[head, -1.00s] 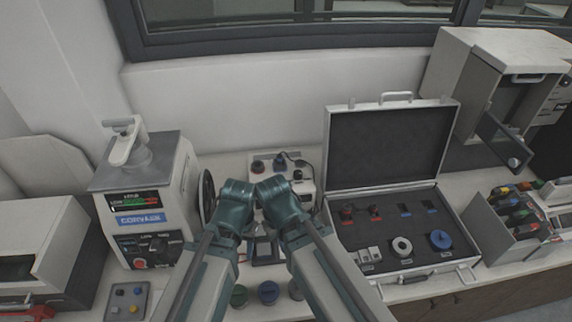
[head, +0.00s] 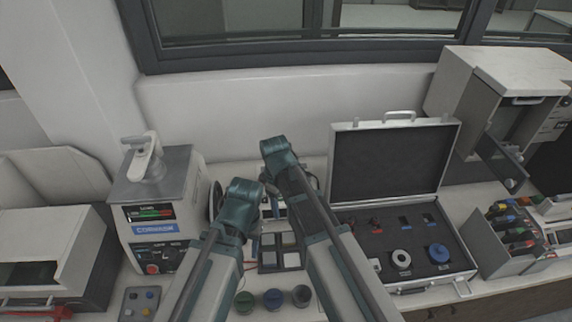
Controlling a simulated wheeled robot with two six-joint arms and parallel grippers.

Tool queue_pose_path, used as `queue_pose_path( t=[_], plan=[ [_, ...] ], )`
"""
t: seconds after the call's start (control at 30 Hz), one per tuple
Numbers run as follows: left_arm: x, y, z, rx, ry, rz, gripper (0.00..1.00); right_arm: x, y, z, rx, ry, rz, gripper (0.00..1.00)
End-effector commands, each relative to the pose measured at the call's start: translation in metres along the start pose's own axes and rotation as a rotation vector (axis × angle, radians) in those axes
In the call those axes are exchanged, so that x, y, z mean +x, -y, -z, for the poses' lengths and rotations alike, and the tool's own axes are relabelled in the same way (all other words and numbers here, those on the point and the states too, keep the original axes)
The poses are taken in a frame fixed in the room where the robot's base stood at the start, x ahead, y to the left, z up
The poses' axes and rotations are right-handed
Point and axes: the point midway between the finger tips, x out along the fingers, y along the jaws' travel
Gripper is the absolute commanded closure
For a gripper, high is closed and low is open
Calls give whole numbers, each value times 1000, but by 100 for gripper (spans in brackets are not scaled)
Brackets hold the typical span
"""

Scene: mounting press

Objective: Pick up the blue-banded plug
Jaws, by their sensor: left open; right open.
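An open silver case (head: 453,268) with dark foam stands right of my arms. Its foam holds two small red-marked parts (head: 376,222) and two dark slots with blue marks (head: 428,218). A round blue piece (head: 438,253) and a white ring (head: 401,258) sit in the front of the foam. I cannot make out a blue-banded plug for certain. My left gripper (head: 255,244) is open near the tray in the middle of the bench. My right gripper is open and mostly hidden behind its own arm, left of the case. Neither is seen holding anything.
A press with a blue label (head: 155,229) stands left of my arms. A compartment tray (head: 268,267) and several round pots (head: 273,298) lie between. A bin of coloured items (head: 503,247) and a cabinet with an open door (head: 500,160) are at the right.

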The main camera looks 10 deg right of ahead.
Motion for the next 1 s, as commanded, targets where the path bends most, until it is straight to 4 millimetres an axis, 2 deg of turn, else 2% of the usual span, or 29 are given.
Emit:
queue_pose_path(
  t=[0.03, 0.2, 0.3, 0.4, 0.5, 0.6, 0.83, 1.0],
  plan=[
    [-28, 3, -2, -1, 0, 0, 50, -29, -34, 27, -102, -8, 4, 38],
    [-65, 6, -4, -3, 1, -1, 50, -67, -109, 70, -460, -37, 7, 38],
    [-81, 8, -5, -5, 1, -2, 50, -83, -143, 86, -628, -51, 5, 38],
    [-91, 8, -6, -5, 1, -2, 50, -93, -167, 97, -752, -61, 1, 38],
    [-96, 9, -6, -6, 2, -2, 50, -98, -182, 102, -829, -67, -2, 38],
    [-97, 9, -6, -6, 2, -2, 50, -99, -187, 104, -864, -70, -4, 38],
    [-92, 8, -6, -6, 1, -2, 50, -94, -186, 103, -873, -70, -5, 38],
    [-76, 7, -5, -7, 1, -2, 50, -78, -186, 104, -872, -70, -5, 38]
  ],
)
